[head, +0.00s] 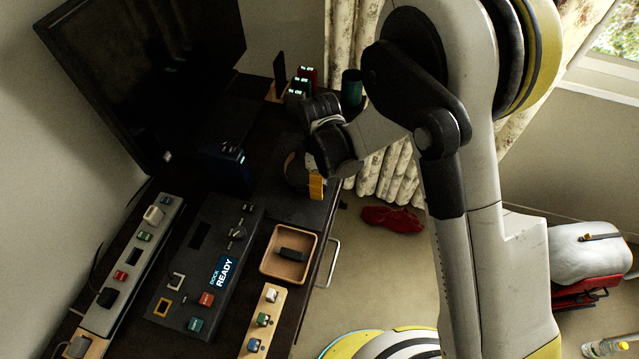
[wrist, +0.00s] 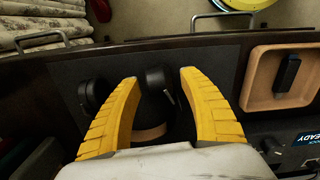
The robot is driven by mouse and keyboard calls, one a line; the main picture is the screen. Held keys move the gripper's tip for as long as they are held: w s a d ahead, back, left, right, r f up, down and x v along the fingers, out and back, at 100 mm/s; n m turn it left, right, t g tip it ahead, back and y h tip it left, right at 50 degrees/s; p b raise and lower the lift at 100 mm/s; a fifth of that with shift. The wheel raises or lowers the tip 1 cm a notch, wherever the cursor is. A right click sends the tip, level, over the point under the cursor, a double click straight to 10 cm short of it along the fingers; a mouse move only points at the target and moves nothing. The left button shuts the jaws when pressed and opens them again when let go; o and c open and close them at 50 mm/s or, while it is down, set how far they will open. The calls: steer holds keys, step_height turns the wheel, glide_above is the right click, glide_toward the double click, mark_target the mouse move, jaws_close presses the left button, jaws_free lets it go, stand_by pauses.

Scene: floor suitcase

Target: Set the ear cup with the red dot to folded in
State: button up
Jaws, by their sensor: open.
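Dark headphones lie on a grey mat on the dark desk. In the wrist view one black ear cup (wrist: 158,80) shows between my gripper's fingertips, and the other black ear cup (wrist: 88,96) lies just left of the left finger. A tan headband (wrist: 150,133) curves between the fingers, partly hidden by my gripper. No red dot can be made out on either cup. My gripper (wrist: 160,76) has its two yellow fingers spread above the headphones; contact cannot be told. In the head view my gripper (head: 316,186) covers part of the headphones (head: 296,168).
A wooden tray (head: 268,262) with a black object (head: 291,256) stands near the desk's front edge. A dark dock panel (head: 185,300), a grey power strip (head: 112,298) and a wooden strip of switches (head: 258,335) lie nearby. A monitor (head: 150,60) stands behind.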

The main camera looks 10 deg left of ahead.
mark_target(309, 183)
steer(key=shift+c, duration=0.2)
jaws_close()
steer(key=shift+n, duration=0.3)
steer(key=n, duration=0.1)
steer(key=n+b, duration=0.1)
steer(key=shift+w+a+n, duration=0.25)
steer(key=shift+w+n, duration=0.15)
steer(key=n, duration=0.3)
steer(key=a+n, duration=0.1)
steer(key=shift+w+n+b, duration=0.3)
steer(key=shift+w+b, duration=0.05)
steer(key=n, duration=0.1)
steer(key=a+n, duration=0.1)
steer(key=n, duration=0.1)
steer(key=shift+w+n, duration=0.15)
steer(key=shift+n, duration=0.15)
steer(key=shift+a+n+b, duration=0.2)
steer(key=shift+n, duration=0.65)
steer(key=shift+a+n+b, duration=0.2)
steer(key=shift+n, duration=0.65)
